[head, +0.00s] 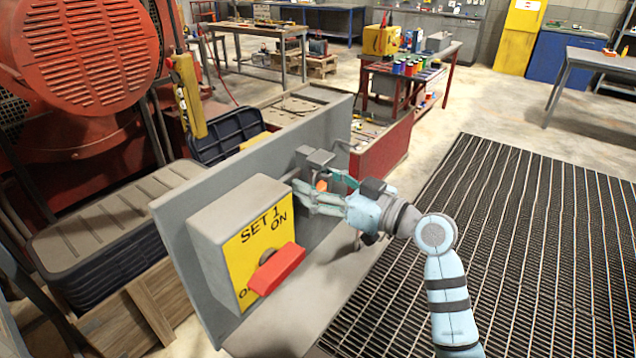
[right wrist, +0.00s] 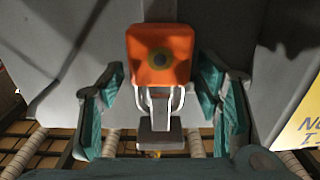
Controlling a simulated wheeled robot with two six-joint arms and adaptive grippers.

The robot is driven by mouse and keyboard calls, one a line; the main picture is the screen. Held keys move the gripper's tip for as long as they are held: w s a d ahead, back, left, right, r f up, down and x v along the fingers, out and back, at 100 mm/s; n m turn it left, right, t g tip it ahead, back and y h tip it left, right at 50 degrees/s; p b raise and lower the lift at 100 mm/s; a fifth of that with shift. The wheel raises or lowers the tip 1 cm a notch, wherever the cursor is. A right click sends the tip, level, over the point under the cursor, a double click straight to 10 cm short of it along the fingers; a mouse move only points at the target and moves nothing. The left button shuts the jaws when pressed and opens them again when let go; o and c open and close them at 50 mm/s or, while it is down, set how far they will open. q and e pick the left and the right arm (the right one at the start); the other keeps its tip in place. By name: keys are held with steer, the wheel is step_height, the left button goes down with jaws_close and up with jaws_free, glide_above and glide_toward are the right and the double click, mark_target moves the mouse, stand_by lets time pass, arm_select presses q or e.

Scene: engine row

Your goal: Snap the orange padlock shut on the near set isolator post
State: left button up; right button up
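The near set isolator is a grey box with a yellow face (head: 245,240) marked SET 1 and a red handle (head: 277,268). A grey post (head: 316,158) stands out from the panel to its right. The orange padlock (right wrist: 160,54) shows in the right wrist view with its pale shackle at a grey block (right wrist: 160,133), which appears to be the post. I cannot tell whether the shackle is latched. In the head view the padlock (head: 321,185) is mostly hidden by my fingers. My right gripper (right wrist: 165,95) is open, its teal fingers either side of the padlock with gaps. My left gripper is out of view.
The grey panel (head: 185,245) carries the isolator. A red engine (head: 85,55) and dark crates (head: 110,235) stand left. A red-sided bench (head: 385,150) is behind the panel. Dark floor grating (head: 530,240) on the right is clear.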

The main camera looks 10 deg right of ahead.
steer(key=v, duration=1.2)
